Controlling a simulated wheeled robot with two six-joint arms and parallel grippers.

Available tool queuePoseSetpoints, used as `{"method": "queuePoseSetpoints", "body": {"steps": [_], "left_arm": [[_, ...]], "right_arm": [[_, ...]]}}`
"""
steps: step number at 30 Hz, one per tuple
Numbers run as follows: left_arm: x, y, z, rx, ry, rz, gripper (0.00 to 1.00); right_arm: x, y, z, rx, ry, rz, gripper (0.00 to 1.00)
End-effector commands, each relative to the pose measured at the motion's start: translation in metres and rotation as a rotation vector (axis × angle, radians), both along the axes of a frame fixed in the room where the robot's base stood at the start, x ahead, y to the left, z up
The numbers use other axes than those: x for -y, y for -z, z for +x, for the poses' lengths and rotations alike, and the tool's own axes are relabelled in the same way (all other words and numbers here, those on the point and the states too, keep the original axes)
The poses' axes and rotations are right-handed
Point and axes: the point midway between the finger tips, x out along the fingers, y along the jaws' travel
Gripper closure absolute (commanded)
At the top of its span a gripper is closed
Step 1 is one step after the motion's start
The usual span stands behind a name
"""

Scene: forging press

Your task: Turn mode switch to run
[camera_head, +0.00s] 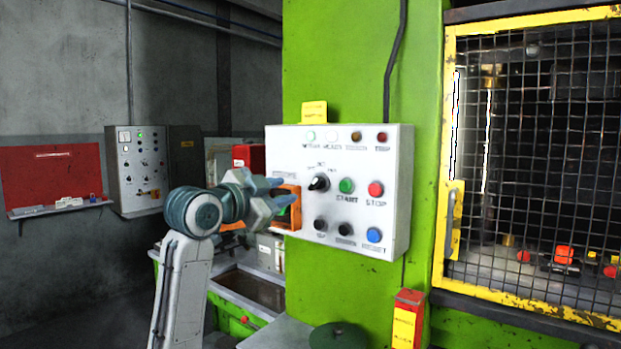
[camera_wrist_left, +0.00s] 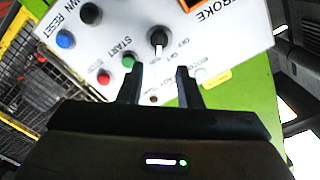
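The mode switch is a black rotary knob (camera_head: 319,182) with a white pointer line, on the white control panel (camera_head: 397,215). Small position labels surround it, too small to read surely in the head view. My left gripper (camera_head: 283,191) is to the left of the knob, in front of the panel's left edge. In the left wrist view the knob (camera_wrist_left: 158,42) lies ahead of my left gripper (camera_wrist_left: 161,68), roughly in line with the gap between its fingers. The fingers are apart with nothing between them. The gripper does not appear to touch the knob. My right gripper is out of view.
Close to the knob are the green start button (camera_head: 346,185), red stop button (camera_head: 375,189), blue reset button (camera_head: 374,235) and two black knobs below. An orange-framed stroke unit (camera_head: 289,217) is behind my gripper. A yellow-framed mesh guard (camera_head: 450,100) stands right.

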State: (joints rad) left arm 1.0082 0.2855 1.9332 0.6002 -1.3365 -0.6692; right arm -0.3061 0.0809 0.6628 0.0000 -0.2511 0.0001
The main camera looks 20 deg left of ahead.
Motion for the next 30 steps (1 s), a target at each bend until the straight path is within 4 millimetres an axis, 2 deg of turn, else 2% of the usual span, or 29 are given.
{"method": "queuePoseSetpoints", "body": {"steps": [12,16,21,30], "left_arm": [[0.026,-0.003,0.068,-0.003,0.005,-0.002,0.68],[0.032,-0.002,0.085,-0.002,0.004,-0.001,0.68],[0.035,0.0,0.096,0.0,0.002,0.0,0.68],[0.036,0.001,0.097,0.001,0.003,0.001,0.7]], "right_arm": [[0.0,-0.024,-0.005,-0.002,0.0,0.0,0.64],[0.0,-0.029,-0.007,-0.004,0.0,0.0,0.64],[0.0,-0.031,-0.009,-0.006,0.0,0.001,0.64],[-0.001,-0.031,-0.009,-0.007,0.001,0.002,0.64]]}}
